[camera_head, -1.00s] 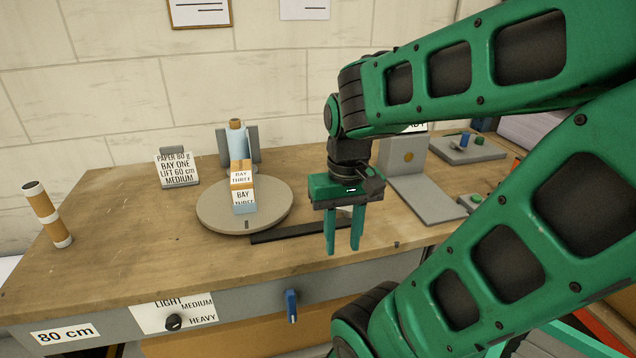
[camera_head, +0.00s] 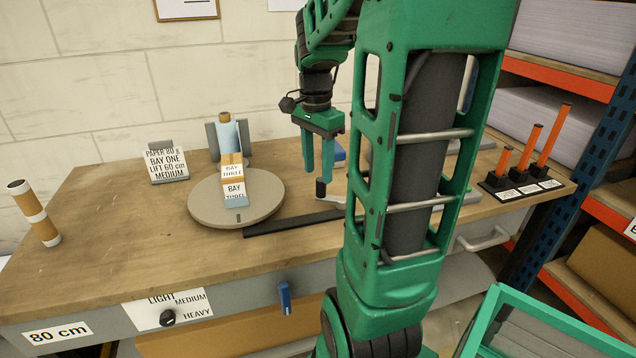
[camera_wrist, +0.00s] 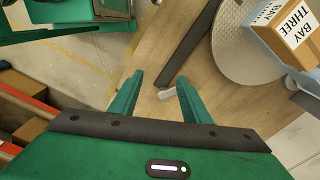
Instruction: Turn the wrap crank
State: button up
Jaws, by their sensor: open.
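A round grey turntable (camera_head: 205,212) carries a box marked BAY THREE (camera_head: 232,188). Both also show in the wrist view, as the turntable (camera_wrist: 228,50) and the box (camera_wrist: 283,32). A dark flat bar (camera_head: 290,222) runs right from the turntable's front edge, and also shows in the wrist view (camera_wrist: 190,48). A blue handle (camera_head: 285,297) sits on the bench front. No part is labelled as the crank. My gripper (camera_head: 318,172) points down, open and empty, above the bench right of the turntable. In the wrist view a small pale piece (camera_wrist: 167,94) shows between the fingers (camera_wrist: 160,80).
A black dial (camera_head: 167,317) is on the front panel. Orange posts (camera_head: 528,150) stand at the right.

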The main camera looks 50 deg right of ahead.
aim_at(321, 179)
jog(key=w+d+m, duration=0.2)
jog(key=d, duration=0.1)
jog(key=w+d+f+m, duration=0.1)
jog(key=w+d+m, duration=0.1)
jog(key=d+m, duration=0.1)
jog(key=w+d+m, duration=0.2)
jog(key=d, duration=0.1)
jog(key=shift+w+f+m, duration=0.15)
jog(key=shift+w+m, duration=0.05)
jog(key=shift+m, duration=0.1)
jog(key=shift+w+d+f, duration=0.1)
jog(key=shift+d+f, duration=0.05)
jog(key=shift+f, duration=0.05)
notch_tip(321, 179, down, 10)
jog(key=shift+f, duration=0.2)
grip_shut()
jog(key=shift+d, duration=0.1)
